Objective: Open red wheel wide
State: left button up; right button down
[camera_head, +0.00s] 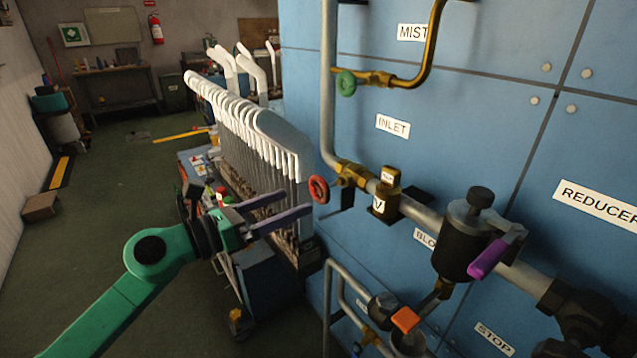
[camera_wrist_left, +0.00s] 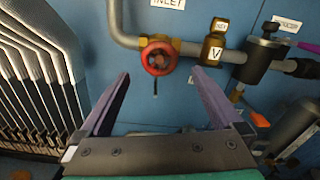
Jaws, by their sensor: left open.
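The red wheel (camera_head: 318,189) is a small handwheel on a brass valve (camera_head: 352,174) in the grey pipe, under the INLET label. In the left wrist view the red wheel (camera_wrist_left: 159,58) sits ahead of the fingers, between their tips across the picture. My left gripper (camera_head: 298,203) has two purple fingers spread apart and empty. It is just left of the wheel in the head view, apart from it. The fingers also show in the left wrist view (camera_wrist_left: 160,80), with a gap between them and the wheel. My right gripper is not in view.
A green wheel (camera_head: 346,83) is on the pipe above. A black reducer with a purple lever (camera_head: 489,258) and an orange handle (camera_head: 405,319) are to the right. A rack of white sock forms (camera_head: 262,135) stands close behind my left gripper. The blue panel (camera_head: 460,120) backs the pipes.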

aim_at(316, 192)
pick_arm(q)
jog(key=p+x, duration=0.1)
jog(key=x, duration=0.7)
jog(key=shift+f, duration=0.1)
jog(key=shift+a, duration=0.1)
jog(key=c, duration=1.3)
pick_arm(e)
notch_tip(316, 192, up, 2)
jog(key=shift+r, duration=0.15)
pick_arm(q)
jog(key=shift+n+p, duration=0.3)
jog(key=shift+p, duration=0.1)
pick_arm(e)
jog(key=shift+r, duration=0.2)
